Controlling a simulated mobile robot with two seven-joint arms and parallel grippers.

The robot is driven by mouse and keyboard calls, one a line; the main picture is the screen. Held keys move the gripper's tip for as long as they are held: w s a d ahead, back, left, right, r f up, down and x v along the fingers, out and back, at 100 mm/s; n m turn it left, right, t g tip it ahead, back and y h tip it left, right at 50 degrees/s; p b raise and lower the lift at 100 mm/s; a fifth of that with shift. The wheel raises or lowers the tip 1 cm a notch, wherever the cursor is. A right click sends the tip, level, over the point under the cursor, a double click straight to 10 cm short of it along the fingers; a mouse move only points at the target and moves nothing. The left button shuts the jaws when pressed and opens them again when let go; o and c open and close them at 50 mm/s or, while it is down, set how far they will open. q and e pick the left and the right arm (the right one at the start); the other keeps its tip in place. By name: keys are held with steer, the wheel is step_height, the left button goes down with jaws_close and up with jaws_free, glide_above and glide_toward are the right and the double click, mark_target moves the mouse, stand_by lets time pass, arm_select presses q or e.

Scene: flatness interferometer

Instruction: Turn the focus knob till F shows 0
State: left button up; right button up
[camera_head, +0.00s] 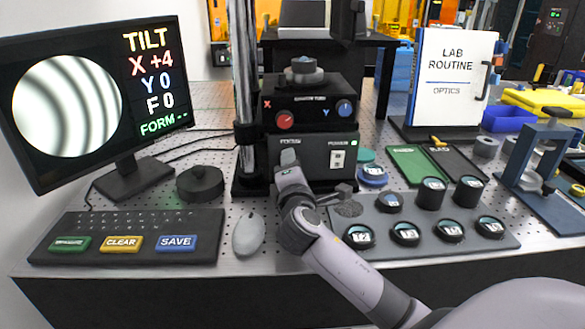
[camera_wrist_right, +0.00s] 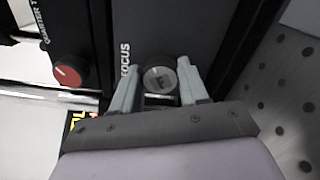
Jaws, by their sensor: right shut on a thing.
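In the head view my right gripper (camera_head: 289,160) reaches the instrument's lower front and hides most of the knob. The monitor (camera_head: 75,95) at the left shows TILT, X +4, Y 0, F 0 and FORM with dashes, beside curved grey fringes. My left gripper is not in view.
The red X knob (camera_head: 285,120) and blue Y knob (camera_head: 344,108) sit above the focus knob. A grey tray (camera_head: 420,245) with several round optics lies at the right. A keyboard (camera_head: 125,235) and mouse (camera_head: 249,235) lie at the front left.

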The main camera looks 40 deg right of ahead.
stand_by(0.5)
steer(key=o, duration=1.1)
steer(key=shift+c, duration=0.2)
steer(key=shift+s, duration=0.1)
steer(key=shift+b+v, duration=0.3)
steer(key=shift+v, duration=3.2)
